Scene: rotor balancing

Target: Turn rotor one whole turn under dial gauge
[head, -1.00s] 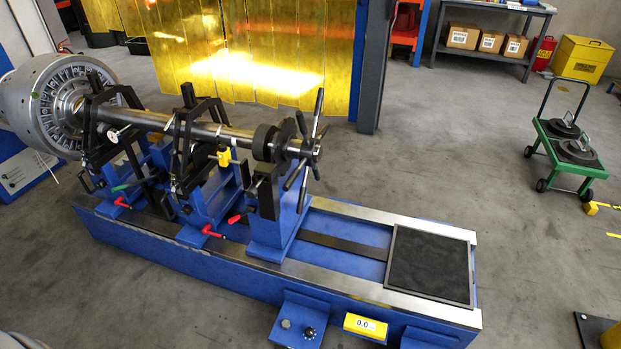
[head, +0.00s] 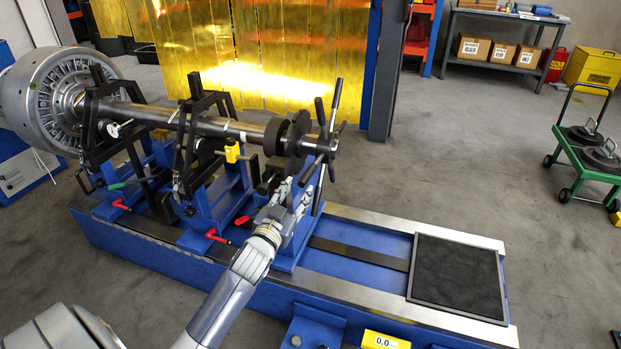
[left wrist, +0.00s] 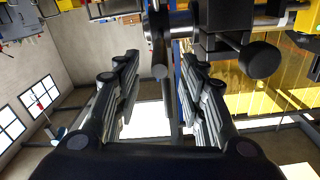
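The rotor's long grey shaft (head: 220,128) lies across stands on a blue bench, with a large grey drum (head: 42,100) at its left end. A spoked handwheel (head: 334,142) sits at its right end. A small white round face (head: 114,130), perhaps the dial gauge, shows by the left stand; its reading is too small to read. My left gripper (head: 295,197) is just below and left of the handwheel. In the left wrist view its fingers (left wrist: 162,88) are apart, with a dark round-ended rod showing between them; contact is unclear. My right gripper is not in view.
The blue bench (head: 345,265) has a black mat (head: 457,278) on its right end and a yellow 0.0 display (head: 385,340) in front. Red-handled levers (head: 216,236) stick out nearby. A green cart (head: 590,160) stands at right. The floor between is clear.

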